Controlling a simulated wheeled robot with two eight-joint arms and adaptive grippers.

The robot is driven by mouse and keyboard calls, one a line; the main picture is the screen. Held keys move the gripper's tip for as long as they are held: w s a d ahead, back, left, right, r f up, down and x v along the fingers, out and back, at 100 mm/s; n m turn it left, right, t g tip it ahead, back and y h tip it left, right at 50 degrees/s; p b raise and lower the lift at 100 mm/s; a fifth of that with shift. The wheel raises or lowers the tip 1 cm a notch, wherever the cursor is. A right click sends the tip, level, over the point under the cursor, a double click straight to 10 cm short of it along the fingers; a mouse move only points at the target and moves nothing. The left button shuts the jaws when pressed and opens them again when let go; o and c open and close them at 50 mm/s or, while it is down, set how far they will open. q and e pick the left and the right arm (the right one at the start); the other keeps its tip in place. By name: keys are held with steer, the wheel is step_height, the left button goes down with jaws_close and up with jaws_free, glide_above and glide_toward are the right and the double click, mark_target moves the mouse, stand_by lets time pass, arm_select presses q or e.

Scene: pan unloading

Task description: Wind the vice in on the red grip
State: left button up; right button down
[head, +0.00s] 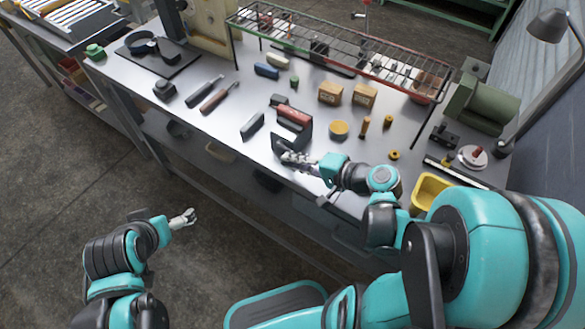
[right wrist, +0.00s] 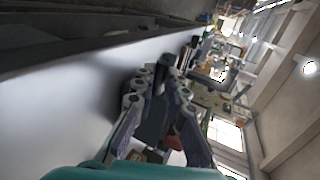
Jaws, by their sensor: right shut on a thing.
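The dark vice (head: 304,136) stands at the front of the grey workbench, with the red grip (head: 293,114) lying across its upper part. Whether the jaws touch the grip is too small to tell. My right gripper (head: 290,157) is at the near end of the vice, shut on the vice's handle, which the fingers mostly hide. In the right wrist view my right gripper (right wrist: 160,88) has its two fingers on either side of a dark part of the vice (right wrist: 153,118). My left gripper (head: 190,216) is empty, low in front of the bench; its fingers are too small to judge.
A dark block (head: 252,125) lies left of the vice. A yellow round tub (head: 339,129), small cardboard boxes (head: 330,93) and a yellow bin (head: 430,190) are to the right. A wire rack (head: 340,55) spans the back.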

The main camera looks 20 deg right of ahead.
steer(key=shift+f+t+y+b, duration=0.8)
steer(key=shift+t+b, duration=0.2)
steer(key=shift+b, duration=1)
steer(key=c, duration=1.6)
jaws_free()
steer(key=shift+o, duration=0.2)
steer(key=v, duration=1.2)
steer(key=shift+a, duration=0.1)
